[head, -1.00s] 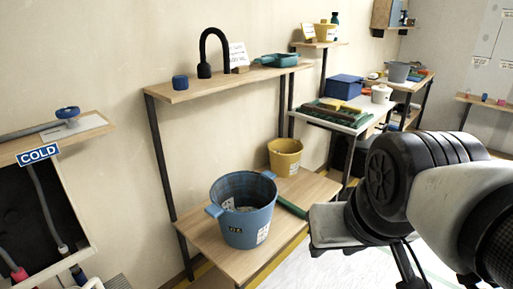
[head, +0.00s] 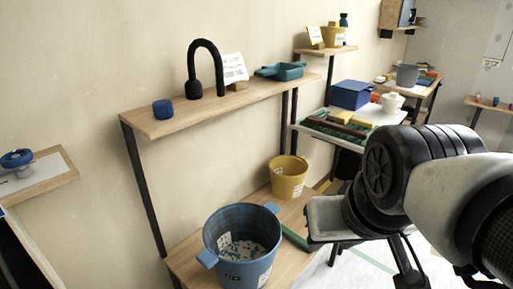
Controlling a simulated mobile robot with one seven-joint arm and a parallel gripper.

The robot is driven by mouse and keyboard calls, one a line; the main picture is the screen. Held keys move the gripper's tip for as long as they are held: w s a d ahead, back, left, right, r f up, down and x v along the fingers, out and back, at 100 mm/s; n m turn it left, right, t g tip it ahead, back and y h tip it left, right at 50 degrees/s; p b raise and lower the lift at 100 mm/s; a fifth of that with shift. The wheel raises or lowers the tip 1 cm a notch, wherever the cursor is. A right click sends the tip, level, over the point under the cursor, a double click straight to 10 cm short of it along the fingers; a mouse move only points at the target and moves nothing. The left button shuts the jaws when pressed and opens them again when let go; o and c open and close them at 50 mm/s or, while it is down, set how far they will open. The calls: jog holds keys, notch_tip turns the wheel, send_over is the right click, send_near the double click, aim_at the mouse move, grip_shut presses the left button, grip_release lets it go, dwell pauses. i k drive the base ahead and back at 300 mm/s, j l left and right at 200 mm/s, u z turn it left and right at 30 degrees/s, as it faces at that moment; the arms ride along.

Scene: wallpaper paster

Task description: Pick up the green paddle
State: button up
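A narrow green piece (head: 296,238), which looks like part of the green paddle, lies on the lower wooden shelf, just right of the blue bucket (head: 244,250). Its right end runs toward my arm, and I cannot make out its full shape.
A yellow bucket (head: 288,177) stands behind the blue one on the lower shelf. The upper shelf (head: 180,115) holds a blue knob (head: 162,109), a black tap (head: 205,70) and a teal tray (head: 280,71). A white-topped table (head: 385,112) with several items stands behind.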

aim_at(290, 235)
jog(key=l+u, duration=0.1)
jog(key=u, duration=0.3)
jog(key=i+l+u, duration=0.1)
jog(key=u, duration=0.35)
jog(key=l+u, duration=0.15)
jog(key=u, duration=0.25)
jog(key=l+u, duration=0.35)
jog(key=l, duration=0.2)
jog(key=l+u, duration=0.3)
jog(key=l, duration=0.7)
jog(key=k+l+u, duration=0.1)
jog(key=l, duration=0.3)
jog(key=k+l, duration=0.1)
jog(key=l, duration=0.35)
